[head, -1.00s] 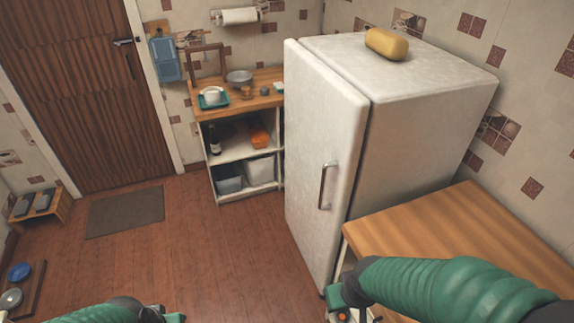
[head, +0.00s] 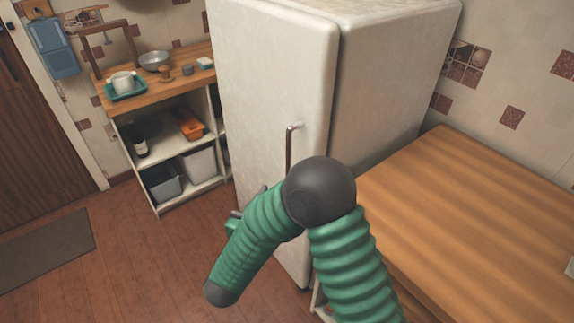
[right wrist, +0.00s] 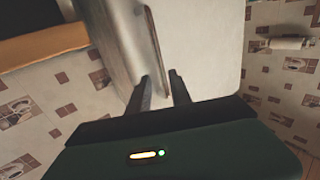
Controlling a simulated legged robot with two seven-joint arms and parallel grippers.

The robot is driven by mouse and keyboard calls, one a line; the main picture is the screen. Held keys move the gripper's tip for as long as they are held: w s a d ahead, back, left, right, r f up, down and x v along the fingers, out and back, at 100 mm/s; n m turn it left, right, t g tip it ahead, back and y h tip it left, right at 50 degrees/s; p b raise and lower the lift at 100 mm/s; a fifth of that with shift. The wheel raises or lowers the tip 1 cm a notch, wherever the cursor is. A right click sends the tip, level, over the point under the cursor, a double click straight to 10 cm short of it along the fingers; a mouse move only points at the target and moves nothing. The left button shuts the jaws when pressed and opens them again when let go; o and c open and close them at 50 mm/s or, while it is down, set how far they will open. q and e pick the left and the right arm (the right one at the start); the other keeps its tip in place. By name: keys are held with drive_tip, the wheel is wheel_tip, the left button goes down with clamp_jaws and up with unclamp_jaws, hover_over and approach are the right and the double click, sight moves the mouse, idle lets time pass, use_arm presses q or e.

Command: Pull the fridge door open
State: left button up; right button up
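The white fridge (head: 390,75) stands in the middle of the head view, and its door (head: 265,70) looks shut. The upright metal door handle (head: 289,150) shows near the door's right edge, its lower part hidden behind my right arm. My right gripper is mostly hidden behind the forearm in the head view. In the right wrist view, the two dark fingers of my right gripper (right wrist: 160,78) are apart, with the handle (right wrist: 154,40) running between them. Gaps show on both sides, and I cannot tell whether either finger touches it. My left gripper is out of view.
A wooden counter (head: 470,210) stands close to the fridge on the right. A shelf unit with a wooden top (head: 185,68) stands on the left, with dishes and bins. Open wooden floor (head: 130,250) and a dark mat (head: 45,250) lie at the lower left.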

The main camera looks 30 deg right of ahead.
sight(288, 163)
drive_tip(key=x, duration=1.3)
drive_tip(key=shift+s+d+f, duration=0.1)
drive_tip(key=shift+d+f, duration=0.05)
drive_tip(key=shift+d, duration=0.05)
drive_tip(key=shift+w+d, duration=0.35)
drive_tip(key=shift+w, duration=0.1)
drive_tip(key=shift+c, duration=0.2)
clamp_jaws()
